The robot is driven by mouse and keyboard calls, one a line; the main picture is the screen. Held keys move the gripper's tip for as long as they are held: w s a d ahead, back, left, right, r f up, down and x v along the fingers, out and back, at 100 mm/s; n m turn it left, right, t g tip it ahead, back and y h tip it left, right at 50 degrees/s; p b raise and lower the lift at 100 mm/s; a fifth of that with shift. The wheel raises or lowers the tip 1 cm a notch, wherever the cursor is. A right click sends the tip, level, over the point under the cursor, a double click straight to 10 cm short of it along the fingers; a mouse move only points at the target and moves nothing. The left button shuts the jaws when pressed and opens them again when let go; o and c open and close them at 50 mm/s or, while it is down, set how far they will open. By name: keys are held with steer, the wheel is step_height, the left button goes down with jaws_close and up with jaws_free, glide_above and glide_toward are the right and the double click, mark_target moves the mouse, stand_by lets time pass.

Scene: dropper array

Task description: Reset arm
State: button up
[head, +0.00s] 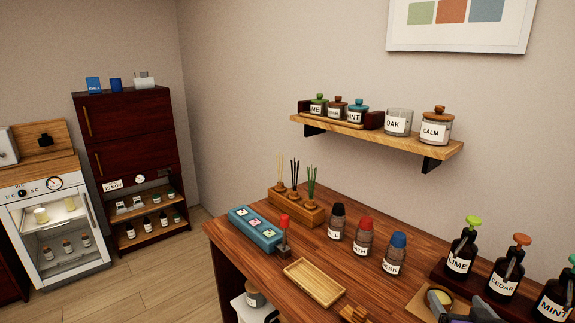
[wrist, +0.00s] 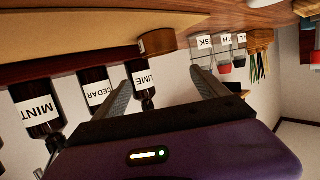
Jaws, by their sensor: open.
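My gripper (wrist: 160,76) shows in the wrist view with its two grey fingers spread apart and nothing between them. Part of it also shows at the bottom right edge of the head view (head: 462,311), low over the wooden counter (head: 340,262). The wrist view is upside down. A small round wooden-coloured jar (wrist: 158,42) with a label stands beyond the fingertips, apart from them. The dark LIME (head: 461,250), CEDAR (head: 505,272) and MINT (head: 552,303) pump bottles stand in a row beside the gripper. Most of my arm is out of view.
Three lidded bottles (head: 365,238) stand mid-counter. A wall shelf (head: 376,138) holds several jars. Open floor (head: 165,270) lies left of the counter.

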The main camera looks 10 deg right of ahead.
steer(key=s+a+n+y, duration=0.1)
steer(key=s+a, duration=0.7)
steer(key=s, duration=0.5)
steer(key=s+a+n+y, duration=0.1)
steer(key=s+a+y, duration=0.1)
steer(key=s+a, duration=0.6)
steer(key=s+a+n+t+y, duration=0.1)
steer(key=s+a, duration=0.7)
steer(key=s, duration=1)
steer(key=shift+s+a+r+n+y, duration=0.15)
steer(key=shift+s+a+n+y, duration=0.1)
steer(key=shift+n+y, duration=0.25)
